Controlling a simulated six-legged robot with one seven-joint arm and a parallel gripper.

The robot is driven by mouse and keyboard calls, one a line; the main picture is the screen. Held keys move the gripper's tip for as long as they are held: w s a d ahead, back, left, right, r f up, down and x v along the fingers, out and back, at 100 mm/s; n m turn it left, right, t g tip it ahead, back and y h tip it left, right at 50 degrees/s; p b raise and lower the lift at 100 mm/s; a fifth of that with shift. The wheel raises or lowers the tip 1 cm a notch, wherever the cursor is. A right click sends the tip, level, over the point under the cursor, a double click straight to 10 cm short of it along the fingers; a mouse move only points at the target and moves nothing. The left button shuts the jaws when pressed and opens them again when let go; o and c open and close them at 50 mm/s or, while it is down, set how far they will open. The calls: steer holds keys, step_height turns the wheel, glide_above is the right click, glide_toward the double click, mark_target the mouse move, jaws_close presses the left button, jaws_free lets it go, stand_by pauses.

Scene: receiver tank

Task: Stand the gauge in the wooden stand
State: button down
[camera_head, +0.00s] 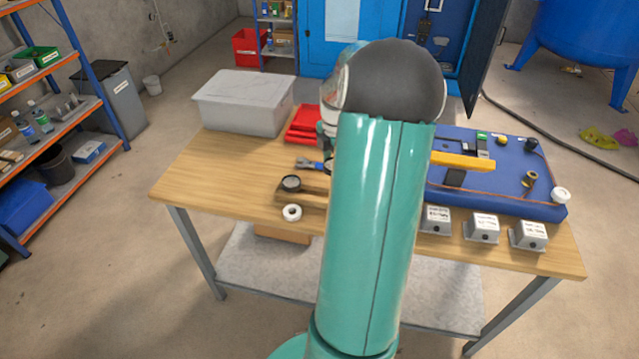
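A small round dark gauge (291,183) with a lighter rim is on the wooden table, just left of my arm. Brown wooden pieces (316,190) beside it look like part of the wooden stand, but my green arm covers their right side. I cannot tell whether the gauge rests on the wood or only next to it. My arm rises through the middle of the view and hides the table centre. My gripper does not show.
The table's left part is clear.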

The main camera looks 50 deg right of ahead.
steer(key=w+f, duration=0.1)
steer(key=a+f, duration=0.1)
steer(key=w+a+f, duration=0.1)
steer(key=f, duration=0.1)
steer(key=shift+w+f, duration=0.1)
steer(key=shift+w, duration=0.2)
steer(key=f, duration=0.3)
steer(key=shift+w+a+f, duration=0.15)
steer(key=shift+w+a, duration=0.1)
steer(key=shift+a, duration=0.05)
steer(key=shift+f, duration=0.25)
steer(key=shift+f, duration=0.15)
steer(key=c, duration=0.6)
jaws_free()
